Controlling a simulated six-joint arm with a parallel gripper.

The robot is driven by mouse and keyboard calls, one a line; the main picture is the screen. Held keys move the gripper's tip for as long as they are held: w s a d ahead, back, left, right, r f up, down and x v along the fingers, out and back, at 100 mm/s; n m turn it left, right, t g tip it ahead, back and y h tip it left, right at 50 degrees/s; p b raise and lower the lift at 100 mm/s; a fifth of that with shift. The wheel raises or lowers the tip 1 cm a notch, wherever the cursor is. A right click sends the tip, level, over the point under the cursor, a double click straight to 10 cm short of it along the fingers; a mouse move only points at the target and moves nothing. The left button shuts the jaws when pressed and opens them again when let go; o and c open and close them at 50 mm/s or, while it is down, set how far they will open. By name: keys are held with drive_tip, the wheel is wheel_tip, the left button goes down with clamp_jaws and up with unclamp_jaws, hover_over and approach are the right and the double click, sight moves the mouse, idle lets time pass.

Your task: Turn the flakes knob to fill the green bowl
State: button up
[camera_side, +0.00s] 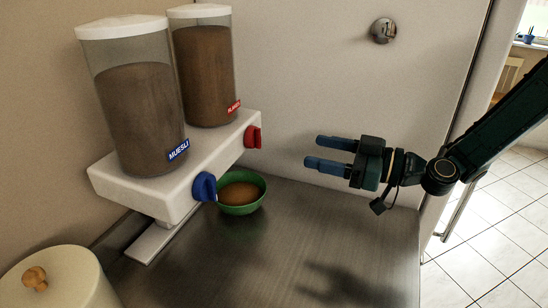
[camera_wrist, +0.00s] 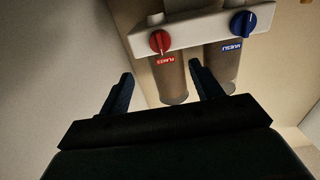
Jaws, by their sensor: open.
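The flakes knob is the red knob (camera_side: 253,137) on the front of the white dispenser (camera_side: 135,195), below the far canister with a red label. In the wrist view the red knob (camera_wrist: 160,41) is above the gap between my fingers, next to an upside-down FLAKES label. The green bowl (camera_side: 262,199) stands on the counter by the dispenser's front and has brown contents. My gripper (camera_side: 324,153) is open and empty, to the right of the red knob and apart from it, with its fingers pointing left. Its fingers (camera_wrist: 160,90) also show in the wrist view.
A blue knob (camera_side: 204,187) with a MUESLI label is on the near side of the dispenser. Two filled canisters (camera_side: 135,100) stand on top. A cream pot with a wooden knob (camera_side: 60,285) is at the lower left. The metal counter (camera_side: 300,235) right of the bowl is clear.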

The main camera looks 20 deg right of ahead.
sight(255, 138)
drive_tip(key=x, duration=1.2)
drive_tip(key=shift+w+a, duration=0.2)
drive_tip(key=c, duration=1)
drive_tip(key=shift+m, duration=0.4)
